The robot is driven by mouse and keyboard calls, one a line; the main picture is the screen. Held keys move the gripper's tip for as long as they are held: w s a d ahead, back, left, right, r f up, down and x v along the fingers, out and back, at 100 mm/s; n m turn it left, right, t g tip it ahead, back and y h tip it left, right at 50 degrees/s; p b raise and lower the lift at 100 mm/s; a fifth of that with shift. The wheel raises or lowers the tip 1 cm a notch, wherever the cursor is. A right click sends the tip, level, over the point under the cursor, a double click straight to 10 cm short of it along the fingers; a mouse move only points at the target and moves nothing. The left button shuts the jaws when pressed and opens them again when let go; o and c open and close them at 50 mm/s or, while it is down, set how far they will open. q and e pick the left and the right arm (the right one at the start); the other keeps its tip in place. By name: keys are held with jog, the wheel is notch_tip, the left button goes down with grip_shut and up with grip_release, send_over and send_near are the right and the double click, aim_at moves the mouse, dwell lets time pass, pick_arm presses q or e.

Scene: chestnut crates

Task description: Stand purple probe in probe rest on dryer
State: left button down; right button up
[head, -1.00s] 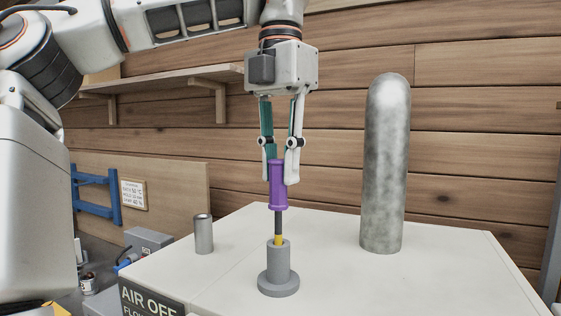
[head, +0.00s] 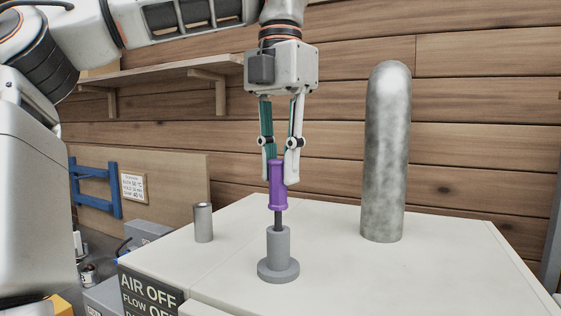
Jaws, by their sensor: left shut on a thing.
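The purple probe (head: 277,186) is upright in the head view, with its dark shaft below the purple handle. My left gripper (head: 279,173) points down and is shut on the upper part of the handle. The shaft goes down into the top of the grey probe rest (head: 278,255), and the yellow tip is hidden inside it. The rest stands on its round base on the white dryer top (head: 335,270). A gap of dark shaft shows between the handle and the rest. My right gripper is not in view.
A tall mottled metal cylinder (head: 386,150) stands on the dryer to the right. A small grey cylinder (head: 203,223) stands to the left. A wooden shelf (head: 170,78) runs along the plank wall behind. An "AIR OFF" sign (head: 150,290) is on the dryer's front left.

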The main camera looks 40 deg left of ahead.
aim_at(280, 183)
pick_arm(q)
jog(key=shift+f+b, duration=1.15)
jog(key=shift+f, duration=0.6)
jog(key=c, duration=1.7)
grip_release()
jog(key=shift+r, duration=0.15)
jog(key=shift+r, duration=3.65)
